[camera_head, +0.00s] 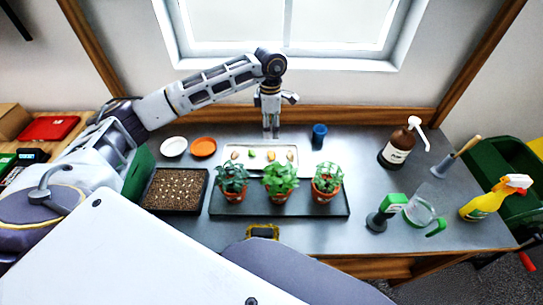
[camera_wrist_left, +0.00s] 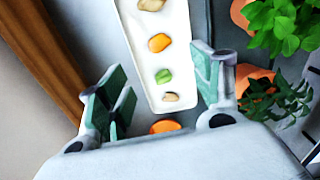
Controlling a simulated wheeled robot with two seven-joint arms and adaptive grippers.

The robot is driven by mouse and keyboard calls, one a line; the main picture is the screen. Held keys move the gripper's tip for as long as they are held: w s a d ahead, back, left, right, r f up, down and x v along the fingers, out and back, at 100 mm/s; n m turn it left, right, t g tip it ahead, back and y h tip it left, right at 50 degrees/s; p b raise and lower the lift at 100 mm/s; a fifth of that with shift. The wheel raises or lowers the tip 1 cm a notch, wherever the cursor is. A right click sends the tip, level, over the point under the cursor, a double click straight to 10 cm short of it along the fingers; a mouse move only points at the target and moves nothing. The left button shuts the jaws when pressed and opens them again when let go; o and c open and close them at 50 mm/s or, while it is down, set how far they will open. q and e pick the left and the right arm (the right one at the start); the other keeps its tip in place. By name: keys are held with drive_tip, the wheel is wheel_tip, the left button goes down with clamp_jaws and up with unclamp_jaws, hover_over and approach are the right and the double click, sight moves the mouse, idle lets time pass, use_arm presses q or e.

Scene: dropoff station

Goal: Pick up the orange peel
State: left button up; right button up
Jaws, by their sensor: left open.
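The orange peel (camera_head: 271,156) is a small orange piece on the white tray (camera_head: 260,171), between a green piece (camera_head: 252,154) and a tan piece (camera_head: 289,156). In the left wrist view the peel (camera_wrist_left: 159,42) lies on the tray (camera_wrist_left: 182,22) beyond the green piece (camera_wrist_left: 163,76). My left gripper (camera_head: 271,136) points down at the back edge of the tray, above the table. In the left wrist view its two fingers (camera_wrist_left: 160,80) are spread with nothing between them. My right gripper is in neither view.
Potted plants (camera_head: 279,180) stand on a dark tray in front of the white tray. A blue cup (camera_head: 319,136) is to the right. An orange dish (camera_head: 203,147) and a white dish (camera_head: 174,146) are to the left. The window wall is close behind.

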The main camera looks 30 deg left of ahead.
use_arm(q)
hover_over(270, 154)
wheel_tip(270, 154, down, 8)
drive_tip(key=shift+d+r+p, duration=0.1)
drive_tip(key=shift+r+p, duration=0.15)
drive_tip(key=shift+p, duration=0.2)
drive_tip(key=shift+f, duration=0.6)
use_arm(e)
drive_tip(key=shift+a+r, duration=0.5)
